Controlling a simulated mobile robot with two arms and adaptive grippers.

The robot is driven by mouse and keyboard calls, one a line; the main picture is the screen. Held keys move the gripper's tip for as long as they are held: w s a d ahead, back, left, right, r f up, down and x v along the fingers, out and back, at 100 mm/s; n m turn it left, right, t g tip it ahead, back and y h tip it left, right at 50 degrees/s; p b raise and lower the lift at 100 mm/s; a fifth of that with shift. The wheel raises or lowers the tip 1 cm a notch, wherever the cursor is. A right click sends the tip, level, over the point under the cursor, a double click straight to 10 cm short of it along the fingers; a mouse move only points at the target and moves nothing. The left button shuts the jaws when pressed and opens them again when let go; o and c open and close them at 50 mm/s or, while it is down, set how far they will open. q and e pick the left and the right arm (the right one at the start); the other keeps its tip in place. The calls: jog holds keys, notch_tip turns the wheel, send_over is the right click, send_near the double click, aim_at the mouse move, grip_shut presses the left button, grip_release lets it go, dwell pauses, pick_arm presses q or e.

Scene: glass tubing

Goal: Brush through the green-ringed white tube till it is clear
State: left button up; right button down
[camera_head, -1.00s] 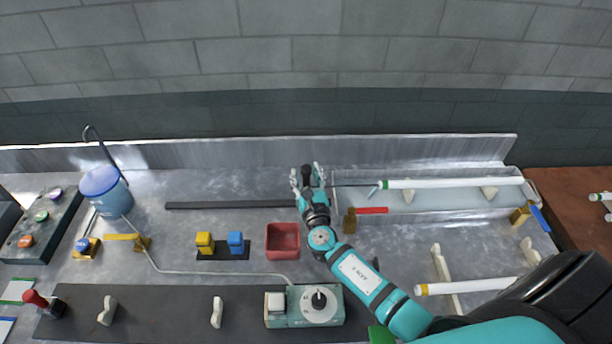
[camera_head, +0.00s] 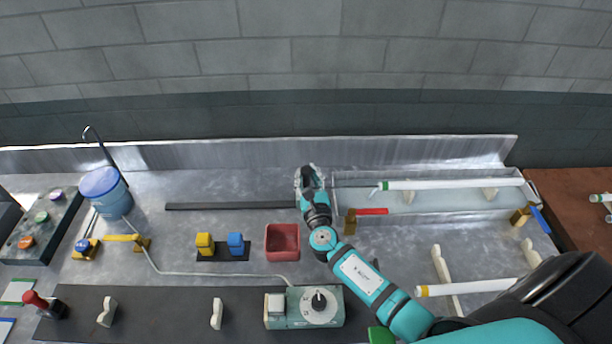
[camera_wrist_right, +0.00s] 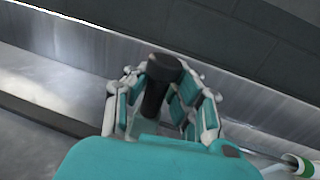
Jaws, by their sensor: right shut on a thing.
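The green-ringed white tube (camera_head: 450,184) lies level along the trough at the right, with its green ring near its left end. That end also shows at the lower right of the wrist view (camera_wrist_right: 299,165). My right gripper (camera_head: 309,176) is left of the tube, apart from its end. In the wrist view my right gripper (camera_wrist_right: 160,100) is shut on a black handle (camera_wrist_right: 156,92), which stands up between the fingers. I cannot make out any bristles or rod of the brush. My left gripper is not in view.
The metal trough (camera_head: 345,179) has a red lever (camera_head: 371,211) at its front left. A red bin (camera_head: 283,229), yellow and blue blocks (camera_head: 236,243) and a dial box (camera_head: 305,306) stand nearer. A long dark bar (camera_head: 230,205) lies left of my gripper. A yellow-ringed tube (camera_head: 465,287) lies front right.

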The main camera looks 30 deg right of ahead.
jog(key=d, duration=0.1)
jog(key=s+d, duration=0.1)
jog(key=d, duration=0.1)
jog(key=s+d, duration=0.1)
jog(key=shift+s+d+f, duration=0.1)
jog(key=shift+d, duration=0.1)
jog(key=c, duration=1.5)
grip_release()
jog(key=shift+a, duration=0.1)
jog(key=o, duration=0.3)
jog(key=shift+o, duration=0.2)
jog(key=shift+s, duration=0.15)
jog(key=v, duration=1.2)
